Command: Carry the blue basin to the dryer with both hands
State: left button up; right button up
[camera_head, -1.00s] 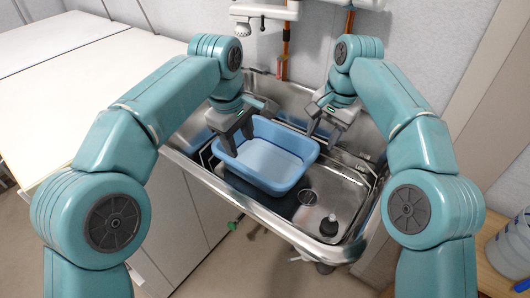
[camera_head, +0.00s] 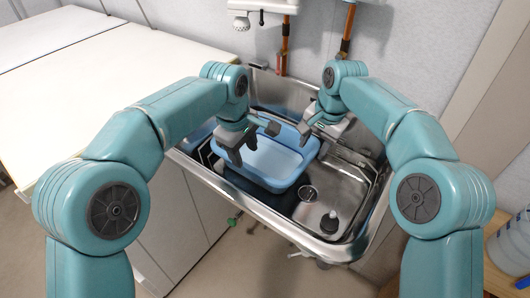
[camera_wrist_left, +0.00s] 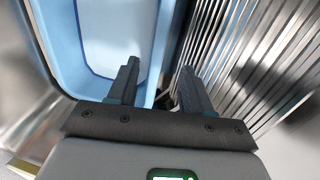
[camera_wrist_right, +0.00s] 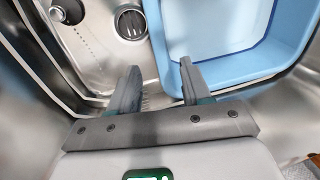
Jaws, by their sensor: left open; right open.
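The blue basin (camera_head: 276,163) sits inside the metal sink, tilted in the picture, with its near wall and floor in view. My left gripper (camera_head: 252,146) is open over the basin's left side; in the left wrist view its fingers (camera_wrist_left: 157,80) point down on either side of the basin's rim (camera_wrist_left: 163,45). My right gripper (camera_head: 303,136) is open at the basin's right far corner; in the right wrist view its fingers (camera_wrist_right: 160,78) are spread near the basin's rim (camera_wrist_right: 158,40). Neither gripper is closed on the basin. No dryer can be made out.
The metal sink (camera_head: 350,225) surrounds the basin, with a drain (camera_head: 308,194) and a dark stopper (camera_head: 329,222) right of it. White counters (camera_head: 90,85) lie at left. A wall with orange pipes (camera_head: 348,25) stands behind. A clear container (camera_head: 510,247) is at right.

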aim_at(249, 167)
pick_arm(q)
jog(key=f, duration=0.3)
jog(key=w+f, duration=0.1)
jog(key=f, duration=0.2)
jog(key=d+f, duration=0.1)
jog(key=f, duration=0.2)
jog(key=shift+w+f, duration=0.15)
jog(key=shift+w, duration=0.1)
pick_arm(e)
jog(key=f, duration=0.3)
jog(key=a+f, duration=0.1)
jog(key=f, duration=0.2)
jog(key=w+f, duration=0.1)
jog(key=f, duration=0.2)
jog(key=shift+w+a+f, duration=0.1)
jog(key=shift+a+f, duration=0.05)
jog(key=shift+a, duration=0.05)
pick_arm(q)
grip_shut()
pick_arm(e)
grip_shut()
